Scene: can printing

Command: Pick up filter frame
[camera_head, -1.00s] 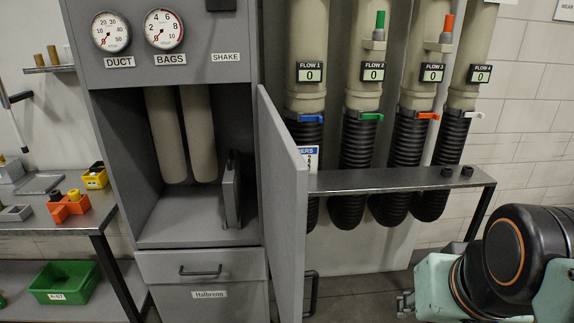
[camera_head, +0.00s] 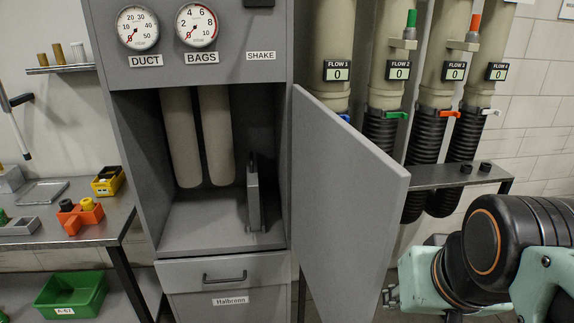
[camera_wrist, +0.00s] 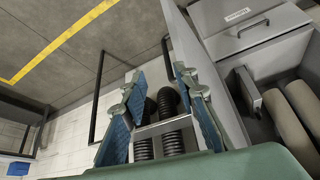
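The filter frame, seemingly the thin grey panel (camera_head: 254,198) with a handle-like strip, stands upright and nearly edge-on in the cabinet's lower compartment, right of two beige tubes. It also shows in the wrist view (camera_wrist: 248,88), beside the tubes. My gripper (camera_head: 388,298) is low at the right in the head view, partly hidden by my arm, outside the cabinet and across the open door from the frame. The wrist view shows my gripper's blue-padded fingers (camera_wrist: 158,78) spread apart with nothing held between them.
The open grey cabinet door (camera_head: 350,190) stands between the compartment and my arm. A metal shelf (camera_head: 440,174) and black hoses (camera_head: 425,150) are behind it. A bench (camera_head: 105,232) with small parts stands at left, a green bin (camera_head: 72,292) below.

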